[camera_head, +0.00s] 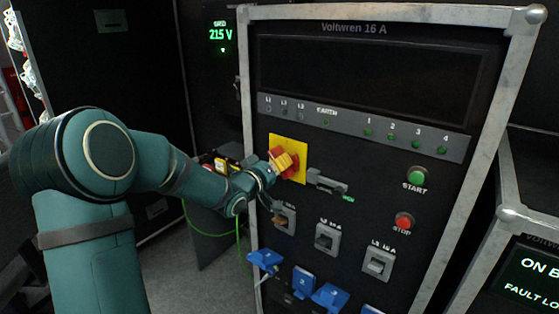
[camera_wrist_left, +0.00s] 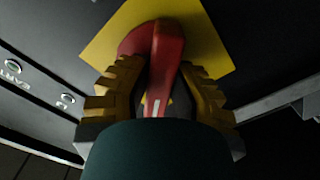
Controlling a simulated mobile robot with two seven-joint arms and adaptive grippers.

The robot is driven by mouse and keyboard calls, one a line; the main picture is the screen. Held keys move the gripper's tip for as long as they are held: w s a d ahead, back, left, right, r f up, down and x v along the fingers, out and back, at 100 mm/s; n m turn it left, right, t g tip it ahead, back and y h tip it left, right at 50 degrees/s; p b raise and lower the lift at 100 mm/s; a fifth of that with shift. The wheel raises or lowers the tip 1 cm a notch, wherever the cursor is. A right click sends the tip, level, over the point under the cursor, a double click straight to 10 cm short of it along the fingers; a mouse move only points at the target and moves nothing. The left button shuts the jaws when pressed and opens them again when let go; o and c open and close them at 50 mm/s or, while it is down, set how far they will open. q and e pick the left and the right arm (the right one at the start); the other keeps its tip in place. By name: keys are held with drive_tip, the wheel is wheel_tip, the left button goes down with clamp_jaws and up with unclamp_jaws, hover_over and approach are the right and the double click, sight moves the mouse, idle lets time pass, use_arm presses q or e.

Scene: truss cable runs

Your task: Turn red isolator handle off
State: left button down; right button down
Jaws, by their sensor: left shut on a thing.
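The red isolator handle (camera_wrist_left: 158,45) sits on a yellow square plate (camera_head: 299,150) on the front of the black panel. In the head view the handle (camera_head: 278,153) is mostly hidden by my gripper. My left gripper (camera_head: 284,163) has its yellow ridged fingers on both sides of the handle, shut on it. The fingers also show in the left wrist view (camera_wrist_left: 156,90), one on each side of the red grip. A white mark shows on the handle's near end. My right gripper is in neither view.
A grey latch (camera_head: 328,183) juts out right of the plate. Below are several breaker switches (camera_head: 327,238) and blue sockets (camera_head: 304,281). A green START button (camera_head: 417,176) and a red STOP button (camera_head: 404,222) sit right. A green cable (camera_head: 210,228) hangs left.

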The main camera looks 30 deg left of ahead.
use_arm(q)
drive_tip(key=n+p, duration=0.1)
drive_tip(key=n, duration=0.1)
drive_tip(key=shift+r+n, duration=0.2)
drive_tip(key=shift+n, duration=0.2)
drive_tip(key=n+p, duration=0.2)
drive_tip(key=n, duration=0.1)
drive_tip(key=shift+n, duration=0.3)
drive_tip(key=shift+n+p, duration=0.9)
drive_tip(key=shift+n, duration=0.7)
drive_tip(key=shift+f, duration=0.1)
drive_tip(key=c, duration=0.8)
unclamp_jaws()
drive_tip(key=shift+w, duration=0.1)
